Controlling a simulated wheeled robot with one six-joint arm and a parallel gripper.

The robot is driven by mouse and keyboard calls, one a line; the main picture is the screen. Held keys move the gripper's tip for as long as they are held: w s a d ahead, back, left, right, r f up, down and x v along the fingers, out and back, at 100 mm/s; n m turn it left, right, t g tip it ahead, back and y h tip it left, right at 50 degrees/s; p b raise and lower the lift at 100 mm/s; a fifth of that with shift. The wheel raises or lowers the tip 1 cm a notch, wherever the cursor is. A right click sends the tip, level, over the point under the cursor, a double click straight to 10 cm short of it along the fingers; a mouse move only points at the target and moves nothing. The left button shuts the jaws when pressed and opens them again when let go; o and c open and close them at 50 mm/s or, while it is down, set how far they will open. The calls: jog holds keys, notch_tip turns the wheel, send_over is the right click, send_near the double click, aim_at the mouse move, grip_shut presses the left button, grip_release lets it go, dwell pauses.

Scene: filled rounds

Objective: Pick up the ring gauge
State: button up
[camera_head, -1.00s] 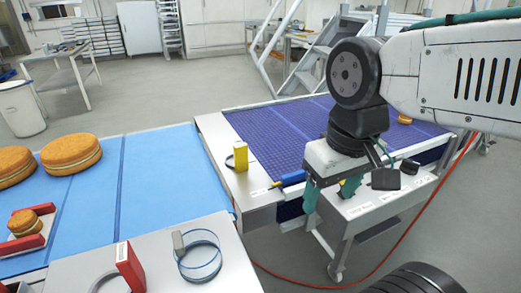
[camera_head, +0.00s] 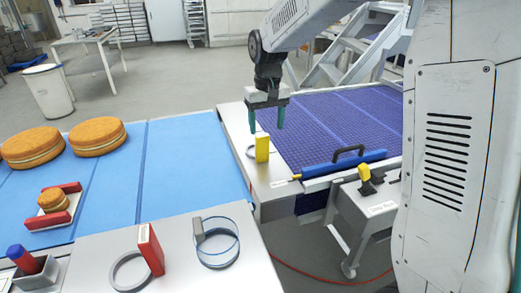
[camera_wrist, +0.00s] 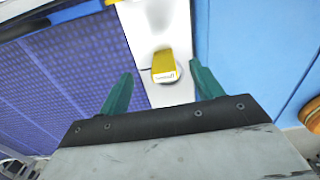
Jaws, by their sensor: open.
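A ring with an upright yellow block (camera_head: 262,148) stands on the metal strip between the two belts. The ring part (camera_head: 250,152) lies mostly hidden behind the block. My gripper (camera_head: 266,128) points down just above it, open and empty, with green fingers. In the wrist view the yellow block (camera_wrist: 164,68) shows between the fingertips (camera_wrist: 160,72); I cannot tell its exact distance below them. Two other rings lie on the near metal table: one with a red block (camera_head: 150,250) and a wide clear one with a blue rim and grey block (camera_head: 217,243).
A blue roller with a black handle (camera_head: 347,157) lies at the purple belt's (camera_head: 330,115) front edge, near the gripper's right. Large round cakes (camera_head: 97,137) sit on the blue belt (camera_head: 185,160). A small cake (camera_head: 53,200) sits between red blocks. The blue belt's middle is clear.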

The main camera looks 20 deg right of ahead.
aim_at(261, 146)
jog(key=w+f, duration=0.3)
jog(key=shift+w+a, duration=0.1)
jog(key=shift+a, duration=0.15)
jog(key=f, duration=0.6)
jog(key=shift+w+d+f, duration=0.15)
jog(key=shift+w, duration=0.25)
jog(key=shift+f, duration=0.6)
jog(key=c, duration=1.1)
